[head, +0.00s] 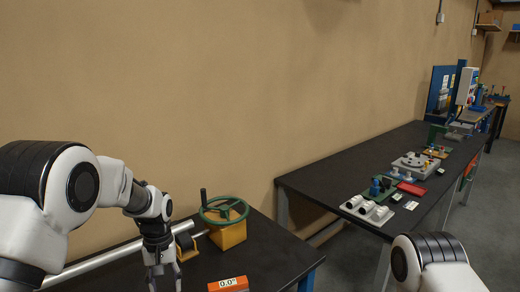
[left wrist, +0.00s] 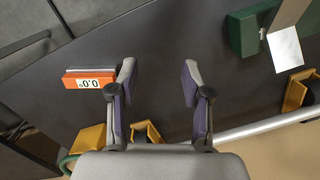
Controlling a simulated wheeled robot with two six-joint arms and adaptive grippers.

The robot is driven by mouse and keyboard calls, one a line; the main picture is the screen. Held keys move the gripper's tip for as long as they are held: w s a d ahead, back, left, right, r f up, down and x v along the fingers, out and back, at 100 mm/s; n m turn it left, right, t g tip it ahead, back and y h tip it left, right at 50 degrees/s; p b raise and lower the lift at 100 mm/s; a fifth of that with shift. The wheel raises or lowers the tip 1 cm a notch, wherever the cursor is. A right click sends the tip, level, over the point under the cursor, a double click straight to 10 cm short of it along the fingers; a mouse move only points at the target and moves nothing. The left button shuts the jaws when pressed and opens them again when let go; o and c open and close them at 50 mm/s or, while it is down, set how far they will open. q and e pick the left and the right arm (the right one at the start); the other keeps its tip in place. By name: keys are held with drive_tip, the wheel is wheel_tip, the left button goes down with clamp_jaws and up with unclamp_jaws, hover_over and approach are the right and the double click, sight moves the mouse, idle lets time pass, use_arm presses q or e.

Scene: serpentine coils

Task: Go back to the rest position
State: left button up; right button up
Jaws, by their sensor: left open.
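My left gripper (head: 163,262) hangs above the near table, left of the green handwheel (head: 223,210) on its yellow block. In the left wrist view its two fingers (left wrist: 158,85) are spread apart with only dark tabletop between them. The orange box with a "0.0" display (head: 228,284) lies on the near table to the right of the gripper; it also shows in the left wrist view (left wrist: 89,80). A part of my right arm shows at the lower right of the head view, and its gripper is out of sight.
A silver tube (head: 110,261) lies across the near table (head: 275,255), passing behind my left gripper. A green block (left wrist: 241,33) shows in the left wrist view. A long black workbench (head: 330,174) along the wall holds a grey plate (head: 416,165) and white parts (head: 367,208).

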use_arm(q)
drive_tip(key=s+a+f+m+t+b, duration=0.1)
drive_tip(key=s+f+b, duration=0.5)
drive_tip(key=s+f, duration=2.5)
drive_tip(key=s+a+m, duration=0.1)
drive_tip(key=s, duration=0.1)
drive_tip(key=shift+s+f+m, duration=0.25)
drive_tip(key=shift+s+m, duration=0.05)
drive_tip(key=shift+m, duration=0.1)
use_arm(e)
wheel_tip(320, 180, down, 7)
drive_tip(key=shift+w, duration=0.2)
use_arm(q)
drive_tip(key=shift+s, duration=0.1)
use_arm(e)
drive_tip(key=shift+s, duration=0.1)
